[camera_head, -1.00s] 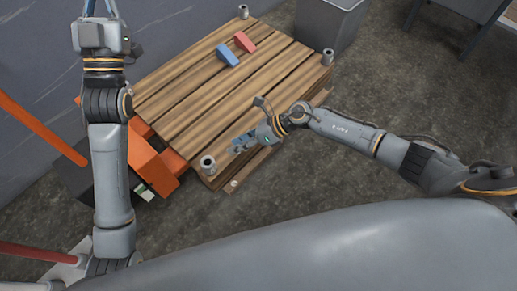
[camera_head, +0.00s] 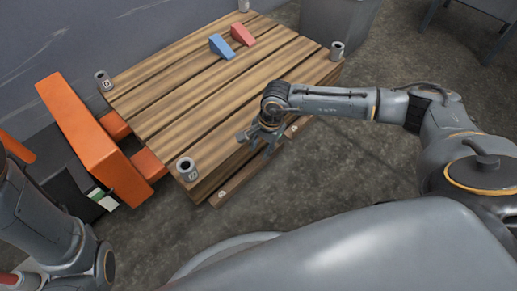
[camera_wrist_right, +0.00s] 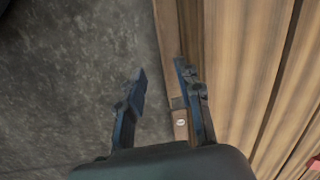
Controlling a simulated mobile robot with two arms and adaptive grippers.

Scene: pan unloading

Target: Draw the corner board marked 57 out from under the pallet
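The wooden pallet (camera_head: 200,95) has slats and round posts at its corners. A narrow wooden board (camera_head: 236,181) juts out low along its near right side, with small pale marks on it. Its number is too small to read, so I cannot confirm 57. My right gripper (camera_head: 262,138) is at that side, near the board. The right wrist view shows my right gripper (camera_wrist_right: 162,76) open, with nothing between its fingers. One finger is over the floor; the other overlaps the board (camera_wrist_right: 180,128), which bears a pale round mark. Contact cannot be told. My left gripper is out of view.
A blue block (camera_head: 221,46) and a red block (camera_head: 243,36) lie on the pallet. An orange metal frame (camera_head: 88,128) stands at its left, by the wall. A grey bin (camera_head: 340,25) stands behind. The floor right of the pallet is clear.

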